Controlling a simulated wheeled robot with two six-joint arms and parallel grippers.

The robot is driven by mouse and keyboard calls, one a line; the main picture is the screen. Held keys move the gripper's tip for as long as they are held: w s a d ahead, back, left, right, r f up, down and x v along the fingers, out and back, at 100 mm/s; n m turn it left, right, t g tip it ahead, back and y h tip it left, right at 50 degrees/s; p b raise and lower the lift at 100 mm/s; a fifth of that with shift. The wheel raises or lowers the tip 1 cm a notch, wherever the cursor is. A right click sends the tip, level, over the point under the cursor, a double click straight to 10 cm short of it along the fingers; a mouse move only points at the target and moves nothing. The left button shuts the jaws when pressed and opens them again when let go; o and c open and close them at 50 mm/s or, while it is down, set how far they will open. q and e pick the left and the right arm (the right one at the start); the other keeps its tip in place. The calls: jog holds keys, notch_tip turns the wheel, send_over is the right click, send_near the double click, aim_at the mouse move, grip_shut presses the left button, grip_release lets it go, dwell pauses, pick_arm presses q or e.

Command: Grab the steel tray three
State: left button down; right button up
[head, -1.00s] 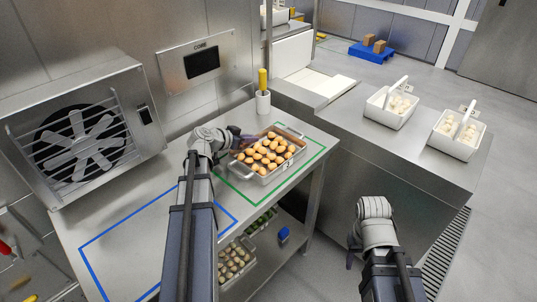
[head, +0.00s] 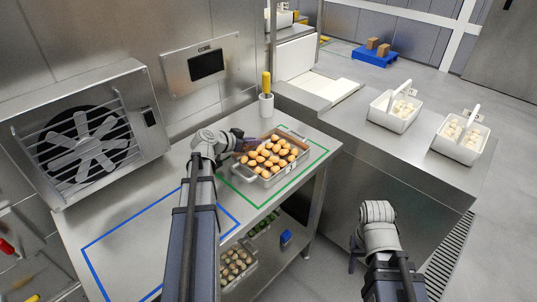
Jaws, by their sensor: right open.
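A steel tray (head: 264,181) full of round golden-brown pieces stands inside the green outline on the steel table. My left gripper (head: 243,143) is at the tray's left far corner, close to its rim. Its fingers are small and partly hidden, so I cannot tell whether they touch the tray or are closed. My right gripper (head: 354,262) is open, low in front of the right counter and away from the tray. Another steel tray (head: 243,282) with pale round pieces sits on the shelf below.
A blue outline (head: 112,237) on the table's left encloses bare steel. A fan unit (head: 84,134) stands at the back left. A white holder with a yellow handle (head: 266,104) stands behind the tray. Two white baskets (head: 394,112) (head: 460,138) stand on the right counter.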

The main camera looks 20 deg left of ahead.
pick_arm(q)
jog(key=shift+r, duration=0.1)
notch_tip(320, 180, up, 10)
jog(key=p, duration=1)
